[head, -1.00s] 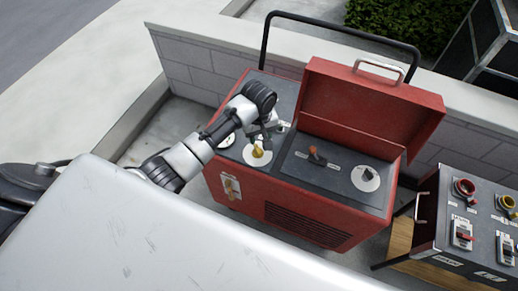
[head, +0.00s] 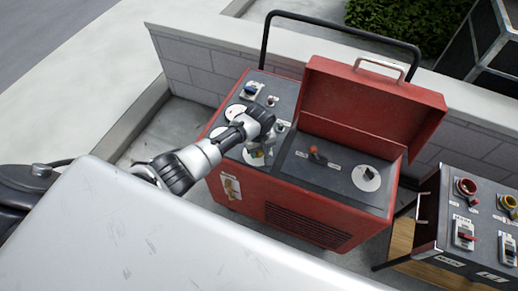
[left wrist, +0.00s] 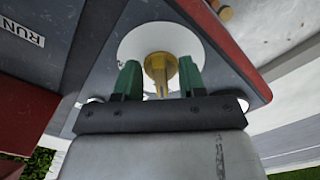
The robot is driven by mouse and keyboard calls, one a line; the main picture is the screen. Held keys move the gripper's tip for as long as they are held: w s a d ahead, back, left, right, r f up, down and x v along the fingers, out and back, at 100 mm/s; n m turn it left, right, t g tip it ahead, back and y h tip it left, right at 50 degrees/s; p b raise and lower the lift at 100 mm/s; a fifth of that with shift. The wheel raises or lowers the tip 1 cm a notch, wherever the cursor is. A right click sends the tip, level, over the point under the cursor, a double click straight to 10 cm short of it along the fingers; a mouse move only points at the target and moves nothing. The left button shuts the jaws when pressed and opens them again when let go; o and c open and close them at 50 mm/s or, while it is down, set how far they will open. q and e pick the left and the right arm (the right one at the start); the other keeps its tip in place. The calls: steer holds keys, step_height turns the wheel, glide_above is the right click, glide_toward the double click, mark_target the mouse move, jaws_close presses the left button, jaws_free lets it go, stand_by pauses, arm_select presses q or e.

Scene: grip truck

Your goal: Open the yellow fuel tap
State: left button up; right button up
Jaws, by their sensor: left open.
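The yellow fuel tap (left wrist: 159,70) sits on a white round plate (left wrist: 150,38) at the corner of the red machine's dark top panel, in the left wrist view. My left gripper (left wrist: 160,80) is open, with one green finger on each side of the tap's yellow handle. I cannot tell whether the fingers touch it. In the head view my left gripper (head: 258,154) is over the tap's plate and hides most of the tap. My right gripper is not in view.
The red machine (head: 305,220) has a raised lid (head: 370,112), an orange lever (head: 314,152) and a black knob on a white disc (head: 367,177). A panel with red and yellow knobs (head: 480,225) stands at right. A low block wall (head: 200,65) runs behind.

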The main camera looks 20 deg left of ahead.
arm_select(q)
jaws_close()
